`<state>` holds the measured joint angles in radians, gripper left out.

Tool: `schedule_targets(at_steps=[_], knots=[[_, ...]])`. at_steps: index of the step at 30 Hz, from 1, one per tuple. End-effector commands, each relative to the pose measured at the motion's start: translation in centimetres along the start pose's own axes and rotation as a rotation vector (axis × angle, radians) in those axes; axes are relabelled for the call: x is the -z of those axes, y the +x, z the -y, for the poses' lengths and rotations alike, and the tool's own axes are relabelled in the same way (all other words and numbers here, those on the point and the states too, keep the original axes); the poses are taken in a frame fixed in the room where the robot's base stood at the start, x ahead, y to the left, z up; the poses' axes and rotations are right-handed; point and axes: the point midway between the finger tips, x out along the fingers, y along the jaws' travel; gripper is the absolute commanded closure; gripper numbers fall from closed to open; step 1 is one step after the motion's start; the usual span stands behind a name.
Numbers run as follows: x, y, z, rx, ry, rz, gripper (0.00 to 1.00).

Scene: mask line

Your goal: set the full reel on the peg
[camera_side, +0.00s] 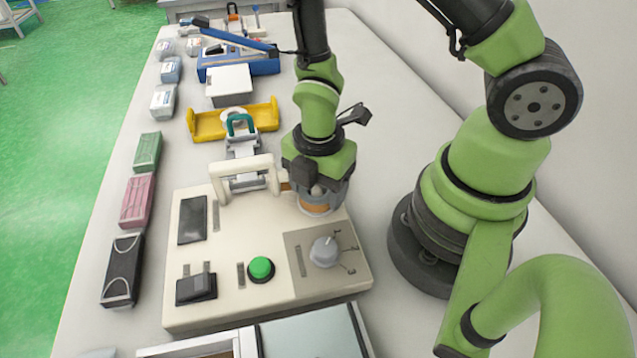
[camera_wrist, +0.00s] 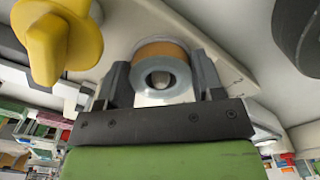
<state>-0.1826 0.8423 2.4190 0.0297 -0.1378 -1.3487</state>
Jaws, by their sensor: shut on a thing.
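The reel (camera_side: 315,208) has an orange winding and a pale rim. It is low over the far right corner of the cream machine, below my gripper (camera_side: 317,186). In the wrist view the reel (camera_wrist: 153,94) shows its grey ring face and centre hole between the two dark fingers of my gripper (camera_wrist: 163,82), which is shut on it. Something small and grey shows in the hole; I cannot tell if it is the peg. The peg is not clearly seen, and the reel's underside is hidden, so I cannot tell whether the reel touches the machine.
The cream machine (camera_side: 215,265) carries a green button (camera_side: 260,268), a grey dial (camera_side: 325,251) and a white arch (camera_side: 243,166) close left of my gripper. A yellow holder (camera_side: 207,125) stands behind. A yellow knob-like part (camera_wrist: 57,42) is near at upper left in the wrist view.

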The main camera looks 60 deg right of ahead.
Motion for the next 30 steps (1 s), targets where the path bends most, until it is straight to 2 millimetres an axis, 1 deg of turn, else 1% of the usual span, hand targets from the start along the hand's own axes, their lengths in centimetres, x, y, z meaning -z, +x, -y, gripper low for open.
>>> schedule_targets(at_steps=[9, 10, 13, 14, 30], knots=[[0.0, 0.06, -0.01, 0.0, 0.0, 0.0, 0.62], [0.0, 0.05, -0.01, 0.0, 0.0, 0.0, 0.34], [0.0, 0.05, -0.01, -0.001, 0.0, 0.0, 0.11], [0.0, 0.05, -0.01, -0.001, 0.0, 0.0, 0.09], [0.01, -0.2, -0.06, -0.002, 0.0, -0.001, 0.09]])
